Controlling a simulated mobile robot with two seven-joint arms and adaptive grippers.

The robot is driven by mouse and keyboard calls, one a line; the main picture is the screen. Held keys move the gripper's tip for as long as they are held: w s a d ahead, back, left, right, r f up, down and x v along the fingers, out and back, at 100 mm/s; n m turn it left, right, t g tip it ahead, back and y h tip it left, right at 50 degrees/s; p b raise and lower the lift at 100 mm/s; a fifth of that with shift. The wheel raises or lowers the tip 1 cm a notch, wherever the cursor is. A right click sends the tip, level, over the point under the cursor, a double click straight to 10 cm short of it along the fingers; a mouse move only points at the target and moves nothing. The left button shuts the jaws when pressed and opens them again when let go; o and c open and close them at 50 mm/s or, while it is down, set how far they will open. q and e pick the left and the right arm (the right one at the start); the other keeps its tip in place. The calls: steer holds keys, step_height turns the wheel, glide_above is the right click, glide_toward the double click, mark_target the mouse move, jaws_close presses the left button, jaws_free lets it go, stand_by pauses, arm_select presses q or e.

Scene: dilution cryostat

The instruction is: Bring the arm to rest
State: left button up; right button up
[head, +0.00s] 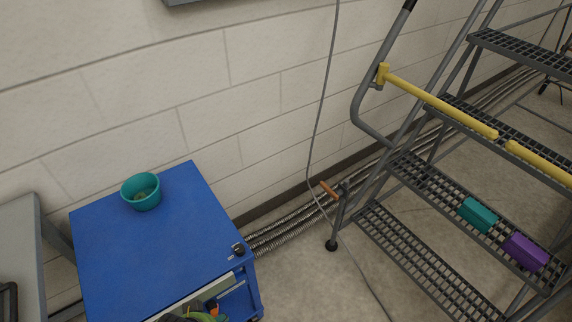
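Neither of my arms nor either gripper shows in the head view. Whether each gripper is open or shut, and whether it holds anything, cannot be seen.
A blue cabinet (150,245) at the lower left bears a teal bowl (142,192) and a small black item (238,249). A rolling stair (405,250) with yellow bars (440,103) stands at the right. A teal block (477,215) and a purple block (525,252) sit on one step.

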arm_select(q)
step_height(320, 180, down, 16)
steer(key=s+r+b, duration=0.1)
steer(key=s+b, duration=0.1)
steer(key=s+a+f+g+b, duration=0.2)
steer(key=s+a+f+b, duration=0.1)
steer(key=s+f, duration=1.4)
step_height(320, 180, down, 4)
steer(key=shift+f+b, duration=0.15)
steer(key=shift+b, duration=0.65)
steer(key=shift+s, duration=0.1)
